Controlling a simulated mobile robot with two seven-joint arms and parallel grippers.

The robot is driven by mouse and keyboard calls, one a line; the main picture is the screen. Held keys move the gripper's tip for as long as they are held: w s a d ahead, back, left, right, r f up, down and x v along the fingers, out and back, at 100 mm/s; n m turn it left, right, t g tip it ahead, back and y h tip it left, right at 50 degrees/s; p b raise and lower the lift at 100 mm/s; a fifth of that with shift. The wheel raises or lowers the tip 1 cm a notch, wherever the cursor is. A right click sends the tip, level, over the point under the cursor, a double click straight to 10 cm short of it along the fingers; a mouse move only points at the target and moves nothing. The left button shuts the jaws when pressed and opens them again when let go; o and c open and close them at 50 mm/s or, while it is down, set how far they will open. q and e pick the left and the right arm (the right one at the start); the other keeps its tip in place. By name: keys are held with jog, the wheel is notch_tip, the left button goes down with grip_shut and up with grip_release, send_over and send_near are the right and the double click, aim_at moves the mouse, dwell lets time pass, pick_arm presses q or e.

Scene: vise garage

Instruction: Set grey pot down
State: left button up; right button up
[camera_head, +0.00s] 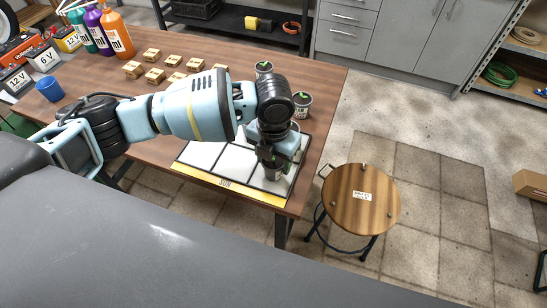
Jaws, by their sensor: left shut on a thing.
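My left gripper (273,163) comes in from the left over the wooden table and points down. It is shut on a grey pot (273,174) with some green at its top. The pot is at the right part of a white board (236,163) with dark grid lines and a yellow front strip. I cannot tell whether the pot touches the board. My gripper and wrist hide part of the pot and the board. My right gripper is not in view.
More small grey pots stand near the table's right edge, one at the back (264,68) and one nearer (302,104). Several wooden blocks (154,76), a blue cup (50,89), bottles and batteries are at left. A round stool (361,205) stands right of the table (320,78).

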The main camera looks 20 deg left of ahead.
aim_at(274, 159)
pick_arm(q)
jog(key=shift+f, duration=0.1)
jog(key=o, duration=1)
jog(key=shift+o, duration=0.2)
notch_tip(274, 159, up, 12)
jog(key=shift+p, duration=0.35)
